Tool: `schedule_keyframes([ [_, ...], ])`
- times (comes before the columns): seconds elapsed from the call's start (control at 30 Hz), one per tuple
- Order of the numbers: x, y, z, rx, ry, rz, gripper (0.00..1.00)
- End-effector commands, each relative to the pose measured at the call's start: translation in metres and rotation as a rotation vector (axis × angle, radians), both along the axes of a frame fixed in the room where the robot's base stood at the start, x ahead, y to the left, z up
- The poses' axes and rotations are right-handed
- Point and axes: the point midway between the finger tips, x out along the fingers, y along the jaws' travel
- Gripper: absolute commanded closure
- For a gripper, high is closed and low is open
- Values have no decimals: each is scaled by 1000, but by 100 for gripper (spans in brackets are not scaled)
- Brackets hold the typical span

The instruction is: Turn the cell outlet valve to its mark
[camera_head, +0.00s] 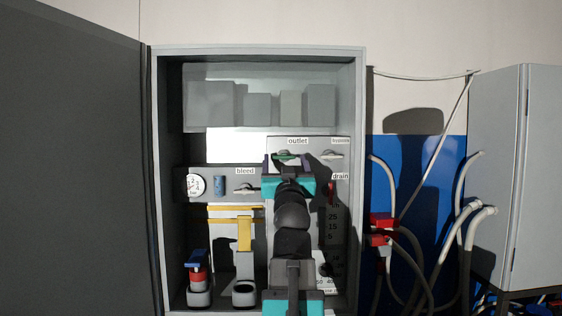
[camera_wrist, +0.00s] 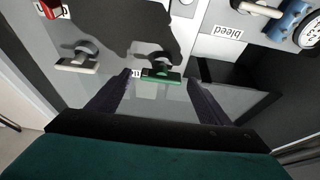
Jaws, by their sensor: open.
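The cell outlet valve has a green handle (camera_head: 284,156) below the "outlet" label (camera_head: 298,141) on the cabinet's panel. The handle lies roughly level. In the wrist view the green handle (camera_wrist: 161,77) sits between the two dark fingers of my gripper (camera_wrist: 159,82), with a gap on each side. My gripper (camera_head: 287,163) is open in front of the outlet valve, and my arm covers the panel below it. The label behind the handle is mostly hidden in the wrist view, and I cannot make out the mark.
A grey-handled valve (camera_head: 331,155) is close at the right; it also shows in the wrist view (camera_wrist: 77,64). The bleed valve (camera_head: 246,188) and a gauge (camera_head: 195,185) are at the left. Cabinet walls (camera_head: 357,110) stand on both sides. Hoses (camera_head: 465,215) hang outside, right.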

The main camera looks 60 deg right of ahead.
Motion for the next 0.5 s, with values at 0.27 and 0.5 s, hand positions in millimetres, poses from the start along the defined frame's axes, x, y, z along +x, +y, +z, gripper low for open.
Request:
schedule_keyframes([
  [0.27,3,-9,5,0,0,1,28],
  [0.5,4,-9,5,0,0,2,28],
])
